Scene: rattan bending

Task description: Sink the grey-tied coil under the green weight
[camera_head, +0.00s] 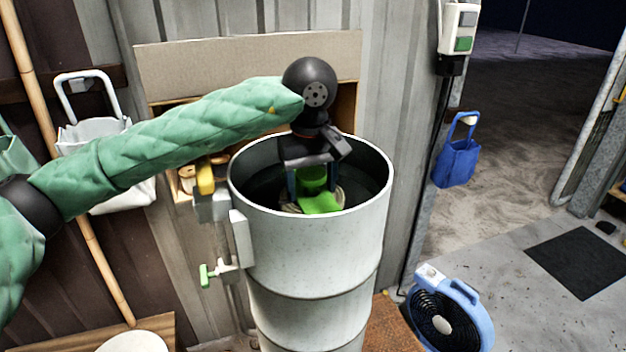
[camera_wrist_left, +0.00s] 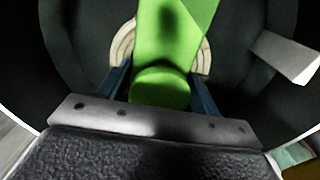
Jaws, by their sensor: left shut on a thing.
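The green weight (camera_head: 318,200) is inside the tall grey drum (camera_head: 315,245), below the rim. My left gripper (camera_head: 314,182) reaches down into the drum and is shut on the green weight; its fingers stand either side of the weight's round green knob in the left wrist view (camera_wrist_left: 160,88). A pale rattan coil (camera_wrist_left: 123,48) lies under the weight and shows on both sides of it. The coil's tie is hidden, so I cannot tell its colour. My right gripper is not in view.
A yellow-handled valve and a green-handled tap (camera_head: 209,275) stick out from the drum's left side. A blue fan (camera_head: 448,315) stands on the floor at right. A white bag (camera_head: 95,135) and a blue bag (camera_head: 458,160) hang nearby. A cardboard panel (camera_head: 250,68) is behind the drum.

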